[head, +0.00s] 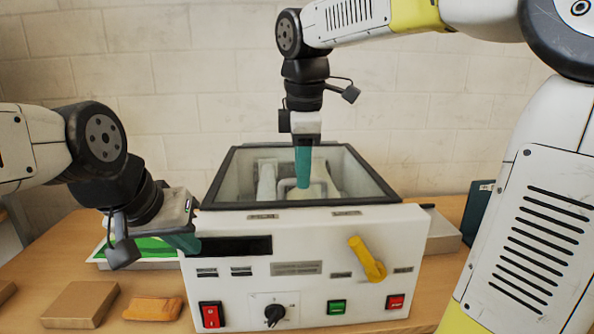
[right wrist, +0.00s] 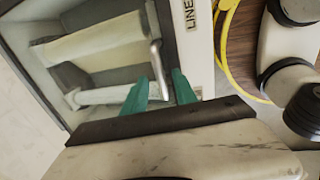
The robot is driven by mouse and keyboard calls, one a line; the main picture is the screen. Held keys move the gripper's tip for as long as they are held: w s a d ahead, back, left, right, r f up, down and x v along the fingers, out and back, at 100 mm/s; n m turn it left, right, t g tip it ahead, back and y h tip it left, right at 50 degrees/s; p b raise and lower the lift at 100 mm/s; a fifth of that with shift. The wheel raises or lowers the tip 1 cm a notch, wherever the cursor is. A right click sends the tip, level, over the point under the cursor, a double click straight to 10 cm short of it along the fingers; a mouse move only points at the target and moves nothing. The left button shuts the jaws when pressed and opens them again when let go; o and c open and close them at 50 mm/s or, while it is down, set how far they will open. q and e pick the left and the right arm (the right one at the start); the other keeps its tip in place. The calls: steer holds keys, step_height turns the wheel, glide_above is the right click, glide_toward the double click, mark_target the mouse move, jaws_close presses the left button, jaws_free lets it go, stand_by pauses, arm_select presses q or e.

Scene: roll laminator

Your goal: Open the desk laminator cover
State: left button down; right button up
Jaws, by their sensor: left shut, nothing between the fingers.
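The white desk laminator (head: 230,285) stands on the table in the middle of the head view. Its dark-framed top cover (head: 300,204) appears down, with pale rollers (right wrist: 95,45) showing beneath in the right wrist view. A silver bar handle (right wrist: 155,60) shows on the cover. My right gripper (head: 303,185) points down over the cover. In the right wrist view its teal fingers (right wrist: 159,80) are apart, with the handle's end between them; I cannot tell if they touch it. My left gripper (head: 190,243) is shut and empty beside the laminator's front left corner.
The front panel has a yellow lever (head: 367,260), a dark knob (head: 274,315) and red and green switches. A green-and-white tray (head: 150,247) lies left of the laminator. A cardboard box (head: 80,304) and an orange block (head: 152,308) lie at front left. A dark upright object (head: 476,212) stands right.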

steer(key=shift+f, duration=0.25)
steer(key=shift+c, duration=0.2)
jaws_close()
steer(key=shift+r, duration=0.1)
stand_by(1.0)
